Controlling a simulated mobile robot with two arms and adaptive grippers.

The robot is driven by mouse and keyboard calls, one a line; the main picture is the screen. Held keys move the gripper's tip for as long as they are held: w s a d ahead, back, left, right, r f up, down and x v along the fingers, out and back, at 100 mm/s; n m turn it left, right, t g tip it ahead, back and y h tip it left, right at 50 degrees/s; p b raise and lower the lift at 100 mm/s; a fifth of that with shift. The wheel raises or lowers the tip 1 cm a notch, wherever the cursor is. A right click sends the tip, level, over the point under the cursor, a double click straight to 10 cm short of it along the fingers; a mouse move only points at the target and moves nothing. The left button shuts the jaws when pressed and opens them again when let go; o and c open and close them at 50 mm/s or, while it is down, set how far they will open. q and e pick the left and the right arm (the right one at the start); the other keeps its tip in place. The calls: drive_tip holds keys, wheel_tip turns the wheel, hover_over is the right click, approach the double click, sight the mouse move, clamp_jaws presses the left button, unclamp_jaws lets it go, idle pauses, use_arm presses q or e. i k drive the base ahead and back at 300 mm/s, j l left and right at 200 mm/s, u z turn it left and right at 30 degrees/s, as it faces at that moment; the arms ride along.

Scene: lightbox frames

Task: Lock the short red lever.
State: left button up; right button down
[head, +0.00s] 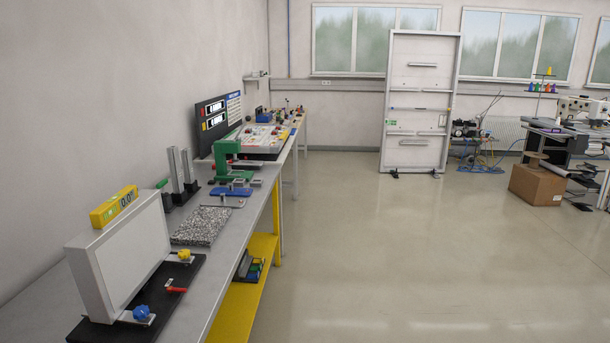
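The short red lever (176,290) lies low on the black base (158,305) at the front of the workbench, in the head view. It sits in front of a white upright panel like a lightbox frame (130,258). A blue knob (141,312) on a metal bracket is at the near end of the base. A yellow knob (184,254) on a similar bracket is at the far end. Whether the lever is locked is too small to tell. Neither of my grippers is in view.
A yellow shelf (245,300) is below. The floor (420,250) to the right is clear.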

sight(177, 290)
drive_tip(key=i+l+u, duration=0.15)
drive_tip(key=u, duration=0.3)
drive_tip(key=i+l+u, duration=0.15)
drive_tip(key=l+u, duration=0.3)
drive_tip(key=i+l+u, duration=0.1)
drive_tip(key=u, duration=0.35)
drive_tip(key=l, duration=0.1)
